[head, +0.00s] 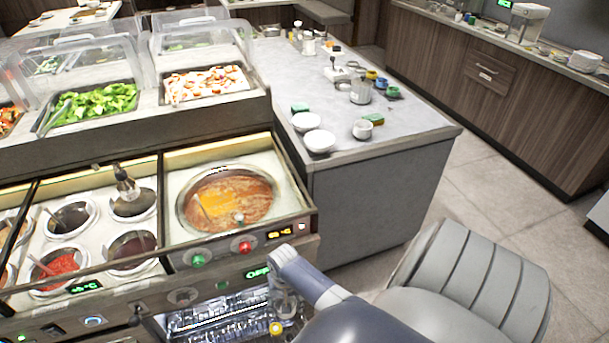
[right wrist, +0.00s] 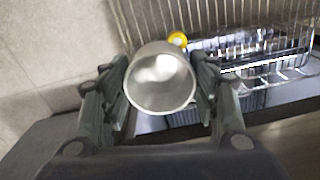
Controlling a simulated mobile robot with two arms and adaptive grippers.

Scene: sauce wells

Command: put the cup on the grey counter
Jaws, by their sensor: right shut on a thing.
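In the right wrist view a metal cup (right wrist: 160,82), its round end facing the camera, sits between the two fingers of my right gripper (right wrist: 162,95). The gripper is shut on the cup. In the head view my right arm reaches in from the bottom, and its gripper (head: 285,300) is low in front of the sauce station, partly hidden by the arm. The grey counter (head: 405,140) stands beyond it, up and to the right, apart from the gripper and cup. My left gripper is not in view.
Two white bowls (head: 319,141), a small white cup (head: 362,129) and a metal pot (head: 360,93) stand on the counter. Its near right corner is bare. The sauce station (head: 175,270) is at left. A wire rack (right wrist: 262,60) lies beyond the held cup.

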